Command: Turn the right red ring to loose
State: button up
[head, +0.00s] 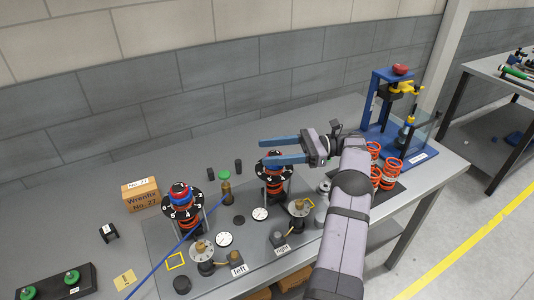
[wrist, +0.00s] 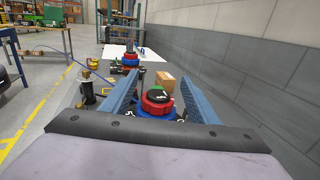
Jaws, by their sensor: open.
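The right strut (head: 275,189) stands upright on the fixture plate, with a black numbered dial and an orange-red spring. Its red ring (wrist: 149,105) sits at the top in the wrist view, around a black cap and above a blue ring (wrist: 146,112). In the head view the fingers partly hide that top. My gripper (head: 263,151) has its two blue fingers apart, reaching left at the strut's top. In the wrist view the ring lies between the open fingers (wrist: 162,76); contact cannot be told. The left strut (head: 182,208), with its own red and blue top, stands to the left.
A blue press (head: 372,105) and loose orange springs (head: 388,177) stand to the right. A Wrenfix box (head: 141,195) is at the back left. Gauges and brass-topped parts (head: 299,208) sit in front of the struts. A blue cable crosses the left side.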

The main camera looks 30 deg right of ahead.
jog(key=shift+r+p, duration=2.2)
jog(key=shift+r, duration=0.65)
jog(key=shift+w, duration=0.1)
jog(key=shift+w+b, duration=0.2)
jog(key=shift+b, duration=0.25)
jog(key=w+r+m+t+h+b, duration=0.45)
jog(key=m+t+h+b, duration=0.3)
jog(key=t+b, duration=0.5)
jog(key=s+f+m+h+b, duration=0.1)
jog(key=h+b, duration=0.1)
jog(key=s+f+m+h+b, duration=0.1)
jog(key=h+b, duration=0.1)
jog(key=s+f+m+h+b, duration=0.1)
jog(key=f+m+h+b, duration=0.1)
jog(key=shift+d+t+h, duration=0.1)
jog(key=shift+t+h, duration=0.15)
jog(key=s+f+m+h+b, duration=0.1)
jog(key=s+f, duration=0.1)
jog(key=s+f+m+g+h+b, duration=0.1)
jog(key=s+f+h, duration=0.1)
jog(key=f, duration=0.1)
jog(key=s+f+m+h+b, duration=0.2)
jog(key=shift+s+f, duration=0.15)
jog(key=shift+f, duration=0.2)
jog(key=shift+w+d+p, duration=0.25)
jog(key=shift+w+p, duration=0.05)
jog(key=shift+w, duration=1.55)
jog(key=shift+w+d+p, duration=0.2)
jog(key=shift+w+p, duration=0.1)
jog(key=shift+w, duration=1.55)
